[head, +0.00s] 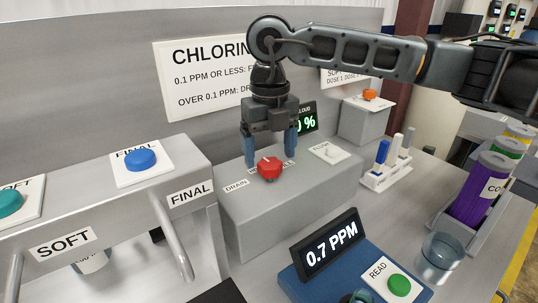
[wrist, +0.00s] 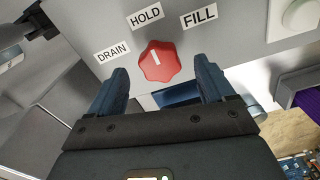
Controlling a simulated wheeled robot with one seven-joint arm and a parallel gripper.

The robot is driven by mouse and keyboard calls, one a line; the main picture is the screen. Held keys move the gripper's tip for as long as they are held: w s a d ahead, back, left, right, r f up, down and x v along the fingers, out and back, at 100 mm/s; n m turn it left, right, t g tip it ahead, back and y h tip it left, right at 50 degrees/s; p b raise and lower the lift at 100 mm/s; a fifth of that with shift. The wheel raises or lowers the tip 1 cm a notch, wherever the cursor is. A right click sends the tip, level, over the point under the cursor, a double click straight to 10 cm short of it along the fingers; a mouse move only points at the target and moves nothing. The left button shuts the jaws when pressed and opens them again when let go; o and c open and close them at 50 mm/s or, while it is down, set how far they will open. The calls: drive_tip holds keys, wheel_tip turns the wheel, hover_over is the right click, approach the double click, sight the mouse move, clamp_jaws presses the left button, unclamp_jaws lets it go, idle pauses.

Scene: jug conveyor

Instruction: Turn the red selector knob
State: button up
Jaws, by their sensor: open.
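The red selector knob (head: 269,168) sits on the top of a grey box. In the wrist view the red knob (wrist: 161,64) has a white pointer mark aimed up towards the HOLD label (wrist: 145,16). The DRAIN label (wrist: 112,51) is to its left and the FILL label (wrist: 199,16) to its upper right. My gripper (head: 270,157) points down above the knob with its two blue fingers apart. In the wrist view my gripper (wrist: 163,82) has a finger on either side below the knob, apart from it and holding nothing.
A meter display (head: 331,243) reads 0.7 PPM beside a green READ button (head: 399,285). A partly hidden chlorine sign (head: 200,78) hangs behind. The blue FINAL button (head: 141,160) is left; a white rack (head: 388,178) and purple container (head: 480,190) are right.

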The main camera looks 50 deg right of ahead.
drive_tip(key=shift+f, duration=1.2)
drive_tip(key=c, duration=1.1)
drive_tip(key=shift+o, duration=0.2)
